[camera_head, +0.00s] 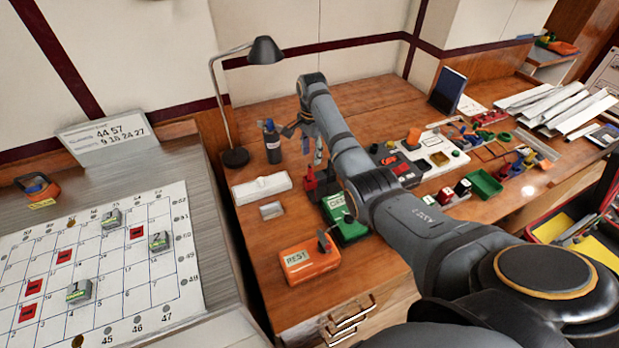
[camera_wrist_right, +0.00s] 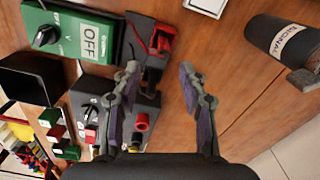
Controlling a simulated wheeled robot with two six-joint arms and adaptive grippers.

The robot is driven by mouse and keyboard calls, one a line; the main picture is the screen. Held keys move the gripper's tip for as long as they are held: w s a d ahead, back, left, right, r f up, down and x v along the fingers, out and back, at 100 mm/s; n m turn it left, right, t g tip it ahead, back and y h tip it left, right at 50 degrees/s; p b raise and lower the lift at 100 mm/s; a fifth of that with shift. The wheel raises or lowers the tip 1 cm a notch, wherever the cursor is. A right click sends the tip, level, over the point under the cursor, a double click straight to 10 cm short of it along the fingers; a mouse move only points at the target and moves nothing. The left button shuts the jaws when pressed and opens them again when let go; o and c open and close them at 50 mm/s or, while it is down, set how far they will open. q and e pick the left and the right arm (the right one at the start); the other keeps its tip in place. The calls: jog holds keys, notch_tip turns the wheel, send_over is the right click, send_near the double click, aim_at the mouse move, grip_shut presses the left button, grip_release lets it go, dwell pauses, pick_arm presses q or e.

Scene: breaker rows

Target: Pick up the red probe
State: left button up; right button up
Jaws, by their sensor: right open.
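A red piece that looks like the red probe (camera_head: 310,178) stands in a dark holder beside a green box on the wooden bench. In the wrist view this red piece (camera_wrist_right: 161,38) lies beyond my fingertips, at the green box's right edge. My right gripper (camera_head: 311,151) hangs above and just behind it, fingers pointing down. In the wrist view my right gripper (camera_wrist_right: 159,75) is open, with nothing between its fingers. A second red part (camera_wrist_right: 141,121) sits on a dark grey box near the left finger. My left gripper is not in view.
The green box (camera_wrist_right: 73,36) reads OFF. A dark cylinder (camera_head: 272,147) stands left of my gripper, near a lamp (camera_head: 265,50). An orange REST box (camera_head: 308,262) is at the bench front. Small parts and a green tray (camera_head: 485,184) lie right of my arm.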

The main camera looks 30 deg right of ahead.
aim_at(310, 165)
jog(key=shift+f, duration=0.7)
jog(key=shift+w+a+f, duration=0.1)
jog(key=shift+w+f, duration=0.05)
jog(key=shift+f, duration=0.5)
notch_tip(310, 165, down, 4)
jog(key=shift+f, duration=0.3)
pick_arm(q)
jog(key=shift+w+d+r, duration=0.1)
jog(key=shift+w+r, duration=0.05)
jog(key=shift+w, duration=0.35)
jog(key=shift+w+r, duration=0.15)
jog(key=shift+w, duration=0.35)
pick_arm(e)
grip_shut()
